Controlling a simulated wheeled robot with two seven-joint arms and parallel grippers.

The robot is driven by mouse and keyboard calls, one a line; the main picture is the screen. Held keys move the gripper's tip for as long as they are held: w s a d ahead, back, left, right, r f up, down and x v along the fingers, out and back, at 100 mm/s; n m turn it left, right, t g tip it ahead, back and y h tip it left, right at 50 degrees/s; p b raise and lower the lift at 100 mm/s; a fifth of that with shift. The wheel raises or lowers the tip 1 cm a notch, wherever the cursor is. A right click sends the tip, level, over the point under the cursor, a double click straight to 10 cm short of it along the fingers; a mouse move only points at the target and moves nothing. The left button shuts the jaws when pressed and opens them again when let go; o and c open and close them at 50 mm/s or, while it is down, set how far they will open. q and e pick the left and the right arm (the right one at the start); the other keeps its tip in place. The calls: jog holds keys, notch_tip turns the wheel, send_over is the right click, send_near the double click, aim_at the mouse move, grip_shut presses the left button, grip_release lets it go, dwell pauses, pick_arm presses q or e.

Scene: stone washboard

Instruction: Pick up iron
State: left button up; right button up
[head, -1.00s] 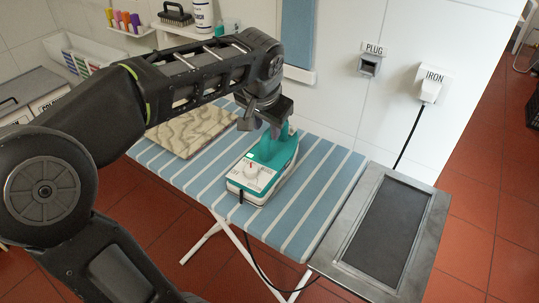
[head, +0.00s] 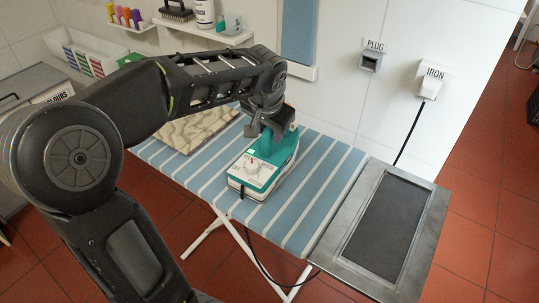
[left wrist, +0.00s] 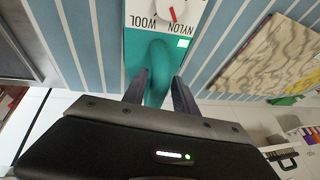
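The iron (head: 252,172) is teal and white and rests on the striped ironing board, with a dial on its near end. My left gripper (head: 272,133) is down at the iron's handle from above. In the left wrist view the teal handle (left wrist: 158,60) lies between the two fingers of my left gripper (left wrist: 160,88), which stand apart on either side of it. I see no clear grip, and the handle's far part is hidden by the gripper. My right gripper is not in view.
The iron's cord (head: 250,250) hangs below the front edge. A wall plug (head: 428,88) labelled IRON is at right.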

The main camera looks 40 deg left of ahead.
pick_arm(q)
jog(key=shift+x, duration=1.5)
grip_shut()
dwell(0.5)
jog(key=shift+w+r, duration=0.15)
